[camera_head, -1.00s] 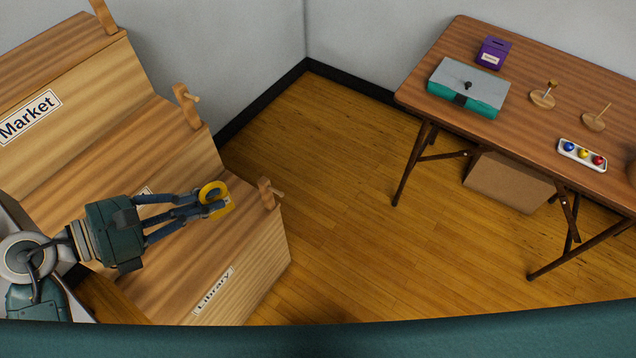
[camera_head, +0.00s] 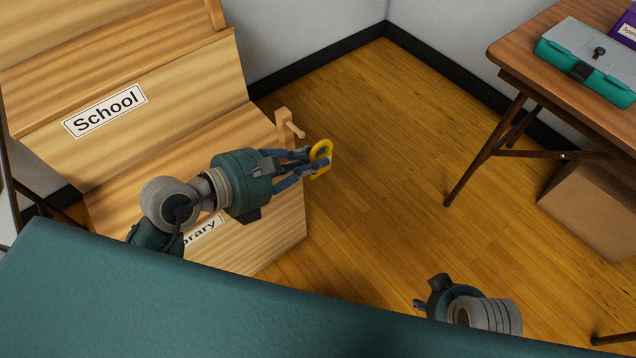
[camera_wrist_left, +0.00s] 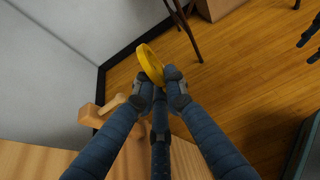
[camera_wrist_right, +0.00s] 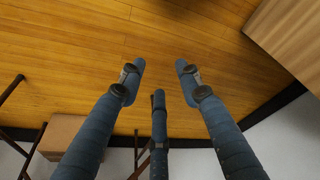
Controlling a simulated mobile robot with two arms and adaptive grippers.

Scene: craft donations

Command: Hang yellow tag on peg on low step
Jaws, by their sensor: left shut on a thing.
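The yellow tag (camera_head: 321,150), with a ring, is held in the fingertips of my left gripper (camera_head: 311,160). In the left wrist view the tag's ring (camera_wrist_left: 150,62) stands up between the fingertips. The low step (camera_head: 275,235) carries a partly hidden label reading "rary". At its right end stands a wooden post with a short peg (camera_head: 298,131). The tag is apart from the peg, to its right and nearer the camera in the head view. In the left wrist view the peg (camera_wrist_left: 115,102) is left of the fingers. My right gripper (camera_wrist_right: 160,70) is open and empty over the floor.
A higher step bears a "School" label (camera_head: 105,110). A brown table (camera_head: 515,75) with a teal and grey box (camera_head: 590,62) stands at right. A cardboard box (camera_head: 595,210) is under it. Floor between steps and table is clear.

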